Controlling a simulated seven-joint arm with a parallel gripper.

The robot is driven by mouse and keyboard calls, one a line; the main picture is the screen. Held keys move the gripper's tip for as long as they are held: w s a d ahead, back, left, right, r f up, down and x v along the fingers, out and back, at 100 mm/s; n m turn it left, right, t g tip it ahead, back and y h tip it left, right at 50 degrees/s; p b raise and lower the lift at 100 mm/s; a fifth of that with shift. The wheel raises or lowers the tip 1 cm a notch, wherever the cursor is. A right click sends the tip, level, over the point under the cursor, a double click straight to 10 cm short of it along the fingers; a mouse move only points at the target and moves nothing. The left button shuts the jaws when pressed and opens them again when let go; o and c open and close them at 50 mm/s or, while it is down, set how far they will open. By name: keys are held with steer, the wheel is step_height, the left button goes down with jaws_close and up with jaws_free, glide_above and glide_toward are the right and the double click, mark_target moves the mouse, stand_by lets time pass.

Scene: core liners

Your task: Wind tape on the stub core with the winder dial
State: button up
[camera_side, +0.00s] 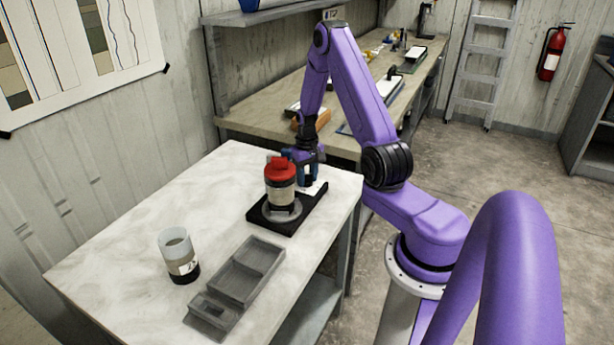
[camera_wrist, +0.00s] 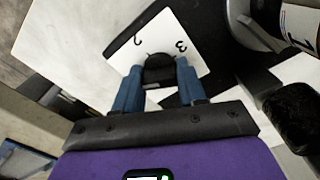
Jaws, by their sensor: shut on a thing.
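The winder (camera_side: 257,212) is a black base on the white table, with a grey round seat. A core (camera_side: 281,192) with a red cap (camera_side: 281,170) stands upright on it; its label is seen partly in the wrist view (camera_wrist: 298,22). The winder dial is a white plate with numbers (camera_side: 318,187), also in the wrist view (camera_wrist: 195,52), where 2 and 3 show. Its black knob (camera_wrist: 158,72) is between my blue fingers. My gripper (camera_side: 307,172) is shut on this knob, behind the core in the side view. I cannot tell whether this core is the stub core.
A second, open-topped clear core (camera_side: 175,237) with a dark lower end stands at the table's left. A grey tray (camera_side: 222,270) with several compartments lies near the front edge. The table's back left is bare. A cluttered workbench (camera_side: 250,122) stands behind.

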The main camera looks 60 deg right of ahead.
mark_target(307, 175)
steer(key=m, duration=0.3)
steer(key=shift+m, duration=2.2)
steer(key=o, duration=1.1)
steer(key=shift+c, duration=0.2)
steer(key=shift+r, duration=0.1)
step_height(307, 175, up, 17)
steer(key=shift+r, duration=0.1)
